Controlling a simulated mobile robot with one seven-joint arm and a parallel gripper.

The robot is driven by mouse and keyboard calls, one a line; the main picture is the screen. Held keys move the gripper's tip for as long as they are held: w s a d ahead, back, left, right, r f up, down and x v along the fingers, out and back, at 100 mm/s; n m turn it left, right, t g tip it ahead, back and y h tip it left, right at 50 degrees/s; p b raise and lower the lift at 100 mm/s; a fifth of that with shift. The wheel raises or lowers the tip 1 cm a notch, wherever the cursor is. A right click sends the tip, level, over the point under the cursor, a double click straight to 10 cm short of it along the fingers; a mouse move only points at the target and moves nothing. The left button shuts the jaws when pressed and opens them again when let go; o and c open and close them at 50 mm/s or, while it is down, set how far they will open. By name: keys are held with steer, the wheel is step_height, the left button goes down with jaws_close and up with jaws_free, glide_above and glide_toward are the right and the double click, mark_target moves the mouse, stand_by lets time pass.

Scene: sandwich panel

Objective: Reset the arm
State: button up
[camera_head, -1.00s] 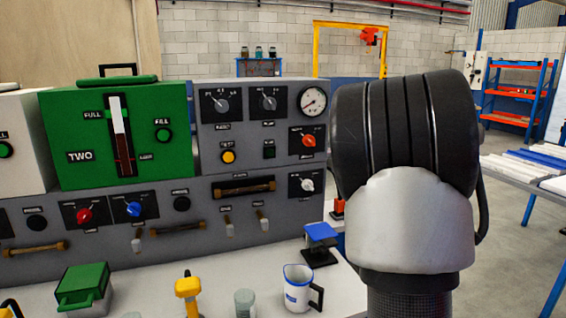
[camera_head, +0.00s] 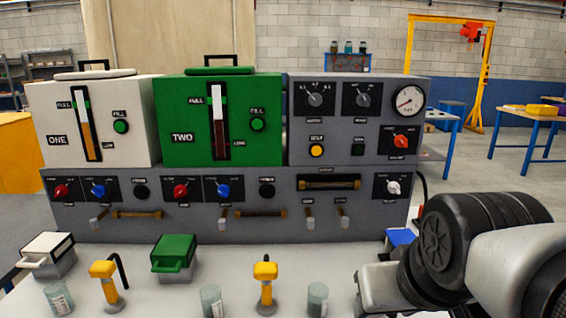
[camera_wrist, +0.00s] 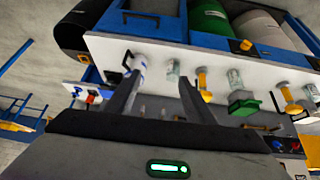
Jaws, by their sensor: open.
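My arm (camera_head: 455,255) fills the lower right of the head view, bent low beside the panel's right end. My gripper is not clearly seen there. In the wrist view my gripper (camera_wrist: 159,82) points toward the bench edge, its two dark fingers apart with nothing held between them. A white mug (camera_wrist: 138,70) with a black handle shows behind the left finger, apparently on the bench. The grey control panel (camera_head: 235,219) stands in front of me with the white box marked ONE (camera_head: 55,122) and the green box marked TWO (camera_head: 172,110).
The white bench (camera_head: 135,290) holds a small white box (camera_head: 45,258), a small green box (camera_head: 174,258), yellow-topped fixtures (camera_head: 265,285) and clear cups (camera_head: 211,300). A blue-topped stand (camera_head: 398,238) is close to my arm. A blue table (camera_head: 535,125) stands farther back right.

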step_height(320, 180, up, 22)
steer(key=s+a+p, duration=0.1)
steer(key=s+p, duration=0.1)
steer(key=p, duration=2)
steer(key=shift+f+g, duration=0.2)
steer(key=shift+g, duration=0.1)
steer(key=shift+s, duration=0.1)
